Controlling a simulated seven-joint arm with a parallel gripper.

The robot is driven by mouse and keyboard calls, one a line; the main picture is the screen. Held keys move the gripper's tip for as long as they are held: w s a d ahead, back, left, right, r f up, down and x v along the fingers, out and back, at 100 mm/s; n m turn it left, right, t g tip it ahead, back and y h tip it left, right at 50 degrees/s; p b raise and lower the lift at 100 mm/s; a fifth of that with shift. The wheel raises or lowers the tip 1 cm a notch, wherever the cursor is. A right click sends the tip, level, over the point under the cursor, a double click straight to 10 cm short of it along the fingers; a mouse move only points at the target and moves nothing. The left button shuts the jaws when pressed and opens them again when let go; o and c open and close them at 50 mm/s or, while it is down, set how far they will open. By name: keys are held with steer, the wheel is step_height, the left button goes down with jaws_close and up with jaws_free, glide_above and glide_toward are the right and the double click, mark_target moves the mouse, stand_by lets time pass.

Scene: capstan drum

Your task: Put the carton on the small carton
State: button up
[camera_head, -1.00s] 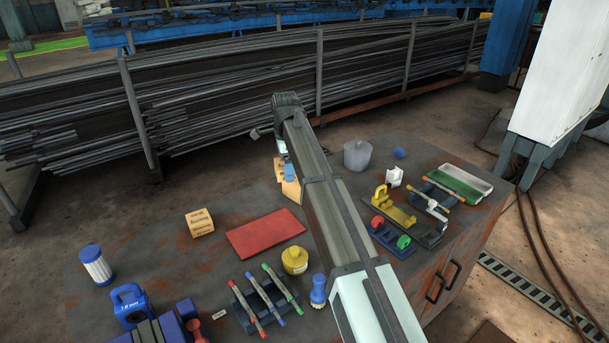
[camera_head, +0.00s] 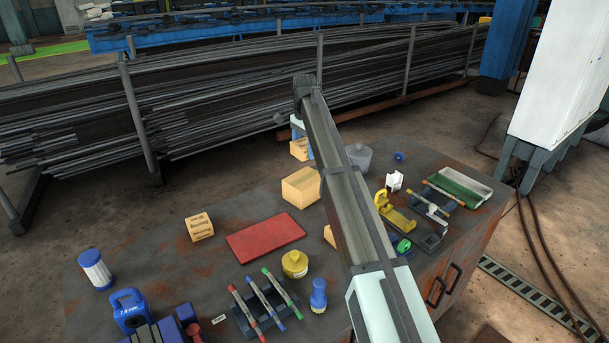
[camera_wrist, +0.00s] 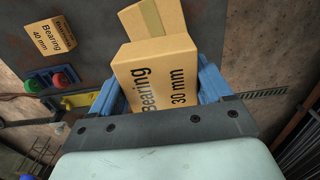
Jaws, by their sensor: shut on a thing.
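My gripper (camera_wrist: 160,84) has blue fingers shut on a tan carton (camera_wrist: 155,72) printed "Bearing 30 mm". In the head view this held carton (camera_head: 299,149) hangs near the table's back edge, beyond an open-looking tan box (camera_head: 301,189). A part of a tan box also shows just beyond the held carton in the wrist view (camera_wrist: 152,17). Another carton (camera_wrist: 49,37), printed "Bearing 40 mm", lies apart in the wrist view. A carton with print (camera_head: 199,227) stands left of the red mat. A tan corner (camera_head: 329,236) shows beside my arm, the rest hidden.
The red mat (camera_head: 265,236) lies mid-table. A yellow pot (camera_head: 295,264), a rack of pens (camera_head: 260,301) and a blue bottle (camera_head: 318,294) stand in front. A grey pot (camera_head: 359,157) and a yellow tool (camera_head: 394,213) stand right. Table between the mat and left edge is mostly bare.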

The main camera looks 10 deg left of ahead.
mark_target(304, 178)
step_height(304, 178, down, 9)
steer(key=shift+f, duration=0.15)
stand_by(0.4)
steer(key=shift+f, duration=0.1)
steer(key=o, duration=1)
steer(key=shift+o, duration=0.2)
step_height(304, 178, up, 12)
steer(key=shift+r, duration=0.15)
steer(key=shift+d, duration=0.1)
